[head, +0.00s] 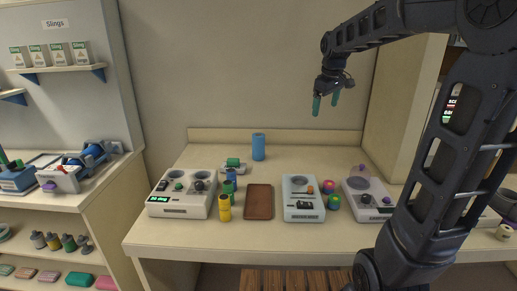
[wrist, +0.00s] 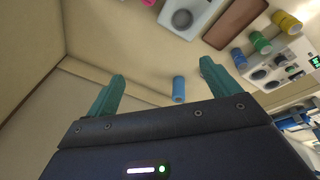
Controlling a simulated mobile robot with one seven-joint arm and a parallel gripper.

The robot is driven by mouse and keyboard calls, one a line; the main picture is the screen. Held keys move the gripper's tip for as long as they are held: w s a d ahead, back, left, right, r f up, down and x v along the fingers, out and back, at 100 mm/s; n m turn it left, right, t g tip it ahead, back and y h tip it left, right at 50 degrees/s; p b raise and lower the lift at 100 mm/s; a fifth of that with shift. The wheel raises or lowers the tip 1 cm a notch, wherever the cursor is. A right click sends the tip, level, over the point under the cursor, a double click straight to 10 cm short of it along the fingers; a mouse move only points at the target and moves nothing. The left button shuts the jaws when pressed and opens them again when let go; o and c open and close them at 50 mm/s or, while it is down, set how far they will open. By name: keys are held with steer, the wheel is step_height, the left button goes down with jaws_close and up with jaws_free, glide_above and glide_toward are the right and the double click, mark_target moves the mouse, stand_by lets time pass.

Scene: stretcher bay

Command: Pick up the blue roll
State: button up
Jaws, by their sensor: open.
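A tall blue roll (head: 258,146) stands upright at the back of the counter (head: 270,230), near the wall. It also shows in the wrist view (wrist: 179,89), between and beyond my fingers. A smaller blue roll (head: 231,174) stands behind a green roll (head: 227,187) and a yellow roll (head: 224,207); it also shows in the wrist view (wrist: 239,58). My gripper (head: 326,101) is open and empty, high above the counter and right of the tall blue roll. Its teal fingers show spread in the wrist view (wrist: 162,75).
A brown tray (head: 259,202) lies mid-counter. White devices stand left (head: 183,194), right of the tray (head: 302,198) and further right (head: 368,195). A small colored stack (head: 330,190) stands beside the middle device. Free counter lies around the tall blue roll.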

steer(key=w+a+f+n, duration=0.1)
steer(key=w+a+n, duration=0.15)
steer(key=w, duration=0.25)
steer(key=w+a+n, duration=0.1)
steer(key=w+a, duration=0.2)
steer(key=w, duration=0.2)
steer(key=n+g, duration=0.3)
steer(key=n, duration=0.6)
glide_above(258, 140)
steer(key=w, duration=0.3)
steer(key=f, duration=1.8)
steer(key=shift+d+f, duration=0.15)
steer(key=shift+d, duration=0.05)
steer(key=shift+a+f, duration=0.15)
steer(key=shift+f, duration=0.3)
steer(key=f, duration=1)
steer(key=shift+w+f, duration=0.1)
steer(key=shift+w, duration=0.1)
steer(key=c, duration=1.2)
